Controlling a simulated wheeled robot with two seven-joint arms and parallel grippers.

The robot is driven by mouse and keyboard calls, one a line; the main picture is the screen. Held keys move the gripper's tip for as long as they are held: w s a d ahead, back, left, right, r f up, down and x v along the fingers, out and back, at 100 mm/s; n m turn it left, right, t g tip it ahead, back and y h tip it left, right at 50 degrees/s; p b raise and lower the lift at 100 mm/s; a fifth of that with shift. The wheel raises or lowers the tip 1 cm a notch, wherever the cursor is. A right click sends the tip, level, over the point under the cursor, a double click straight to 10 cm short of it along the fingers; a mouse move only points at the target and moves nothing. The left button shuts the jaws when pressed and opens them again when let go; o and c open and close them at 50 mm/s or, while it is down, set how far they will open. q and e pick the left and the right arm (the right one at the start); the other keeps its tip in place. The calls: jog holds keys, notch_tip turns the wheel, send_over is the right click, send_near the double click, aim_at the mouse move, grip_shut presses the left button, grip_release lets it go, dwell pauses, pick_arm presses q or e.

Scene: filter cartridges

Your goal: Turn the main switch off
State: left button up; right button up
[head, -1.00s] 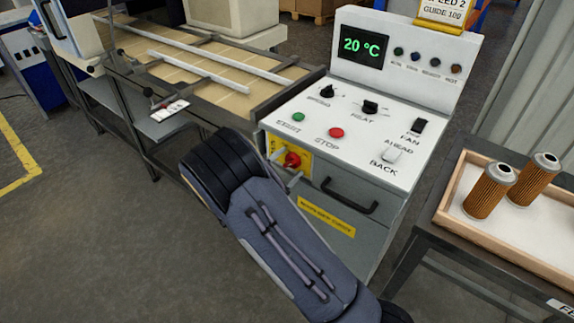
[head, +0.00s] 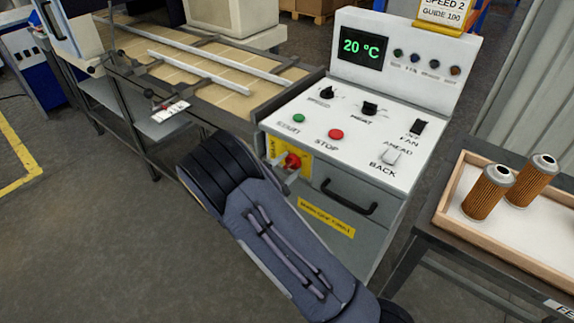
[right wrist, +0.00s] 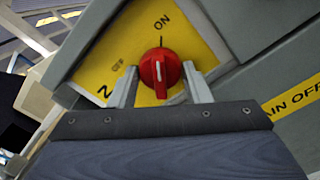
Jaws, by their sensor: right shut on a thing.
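The main switch is a red rotary knob (head: 292,161) on a yellow plate (head: 305,168) at the front of the control cabinet. In the right wrist view the knob (right wrist: 160,70) has a pale mark that stands upright, in line with a dark line towards ON. In the head view my right wrist covers part of the cabinet front beside the plate. My left gripper is not in view.
The white control panel (head: 345,130) with knobs and buttons lies above the switch. A drawer handle (head: 349,196) sticks out to the right. A tray (head: 455,205) with two filter cartridges stands at the right. A conveyor (head: 190,70) runs off to the upper left.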

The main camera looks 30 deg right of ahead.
jog(key=n+p, duration=0.2)
jog(key=n, duration=0.2)
jog(key=shift+r, duration=0.1)
jog(key=n+p, duration=0.3)
jog(key=n, duration=0.2)
jog(key=n+p, duration=0.1)
jog(key=n, duration=0.2)
jog(key=shift+p, duration=0.4)
jog(key=shift+n+p, duration=0.75)
jog(key=shift+n, duration=1.45)
jog(key=o, duration=1)
